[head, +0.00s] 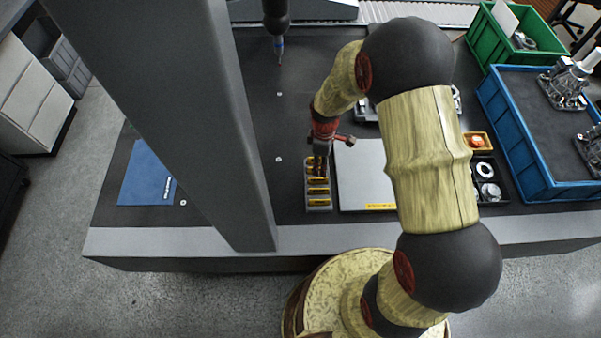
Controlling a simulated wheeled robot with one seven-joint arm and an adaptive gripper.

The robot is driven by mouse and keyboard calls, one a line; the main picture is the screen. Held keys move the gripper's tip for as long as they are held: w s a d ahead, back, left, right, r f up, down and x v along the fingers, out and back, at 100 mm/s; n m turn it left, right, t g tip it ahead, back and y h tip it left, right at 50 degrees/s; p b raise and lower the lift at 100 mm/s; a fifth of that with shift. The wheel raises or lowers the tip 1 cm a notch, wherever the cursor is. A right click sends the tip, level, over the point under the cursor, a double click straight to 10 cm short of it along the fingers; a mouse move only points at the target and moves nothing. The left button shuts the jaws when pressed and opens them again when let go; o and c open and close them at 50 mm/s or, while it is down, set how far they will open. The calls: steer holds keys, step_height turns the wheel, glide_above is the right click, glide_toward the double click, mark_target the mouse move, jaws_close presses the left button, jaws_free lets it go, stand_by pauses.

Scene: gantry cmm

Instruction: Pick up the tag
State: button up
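A small grey rack (319,209) stands on the dark table near its front edge, with several yellow tag-like pieces (318,190) lying across its slots. I cannot tell which of them, if any, is the tag. My gripper (320,168) points down over the back end of the rack, at or just above the rearmost yellow pieces, and partly hides them. The fingers are small and dark here, so I cannot tell whether they are open, shut or touching a piece.
A grey plate (362,172) with a yellow label lies right of the rack. Further right are a small yellow tray (489,138), a black tray of round parts, a blue crate (498,112) and a green crate (478,33). A grey column (165,90) and blue folder (143,177) are left. A probe (279,45) hangs behind.

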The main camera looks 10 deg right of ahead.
steer(key=w+f+n, duration=0.2)
steer(key=n, duration=0.1)
steer(key=shift+w+a+t+b, duration=0.15)
steer(key=shift+a+t+b, duration=0.05)
steer(key=shift+t+b, duration=0.2)
steer(key=f, duration=0.1)
steer(key=f+b, duration=0.1)
steer(key=f, duration=0.3)
steer(key=shift+w+d+f, duration=0.1)
steer(key=shift+w, duration=0.25)
steer(key=shift+c, duration=0.9)
steer(key=c, duration=0.4)
jaws_close()
